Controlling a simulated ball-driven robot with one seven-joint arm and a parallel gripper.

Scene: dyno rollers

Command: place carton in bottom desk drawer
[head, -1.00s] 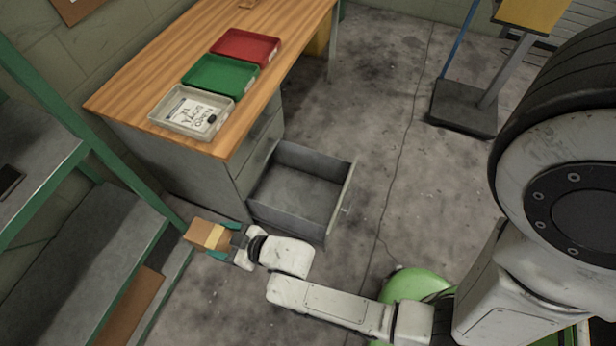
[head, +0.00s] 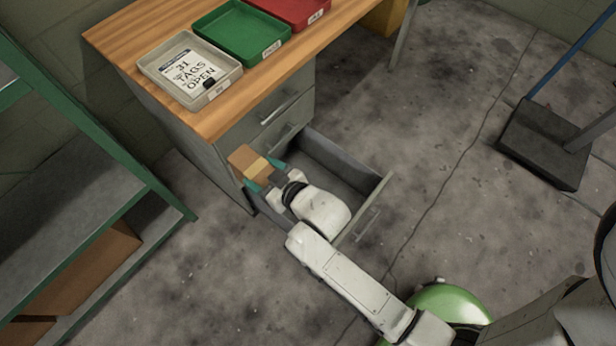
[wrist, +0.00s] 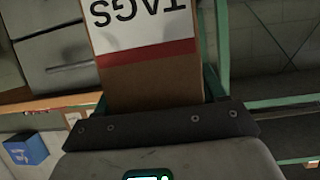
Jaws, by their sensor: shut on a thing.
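A small brown carton (head: 247,161) with a pale band is held in my gripper (head: 262,173). In the wrist view the carton (wrist: 150,80) shows a white label reading "TAGS" and a red stripe, between the green fingers. The bottom desk drawer (head: 340,164) is pulled out and grey inside. My gripper and the carton appear over or beside its left end, near the desk's front; the exact height cannot be told. My arm hides part of the drawer's inside. No contents show in the part that is visible.
Closed drawers sit above the open one. A green-framed shelf (head: 90,190) stands at left.

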